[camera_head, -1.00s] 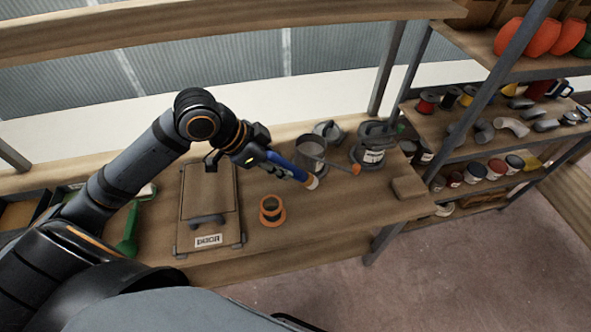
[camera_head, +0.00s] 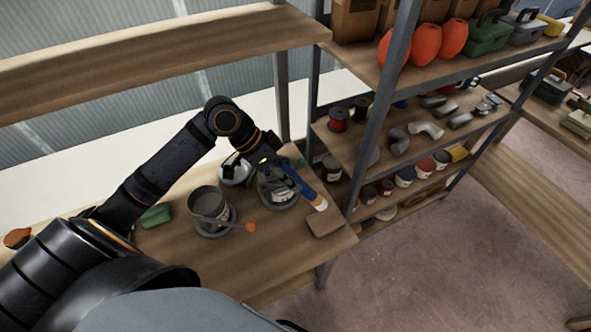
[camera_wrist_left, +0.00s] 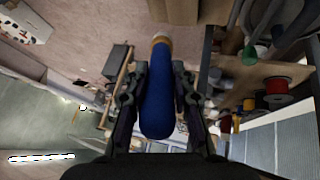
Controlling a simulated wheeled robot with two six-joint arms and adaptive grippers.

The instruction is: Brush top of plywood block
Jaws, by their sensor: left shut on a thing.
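My left gripper (camera_head: 268,160) is shut on a brush with a blue handle (camera_head: 296,182), which also shows between the fingers in the left wrist view (camera_wrist_left: 158,105). The brush points down and to the right, with its pale tip near the plywood block (camera_head: 324,223). The block lies at the right end of the bench, just below the tip in the head view. I cannot tell whether the tip touches it. A brown block-like shape shows beyond the brush at the top of the left wrist view. My right gripper is not in view.
A grey pot (camera_head: 207,203) with an orange-tipped tool stands on the bench (camera_head: 262,255). A labelled can (camera_head: 277,192) stands behind the brush. A green item (camera_head: 156,215) lies at the left. Shelves with spools, pipe elbows and cans rise beyond the bench's right end.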

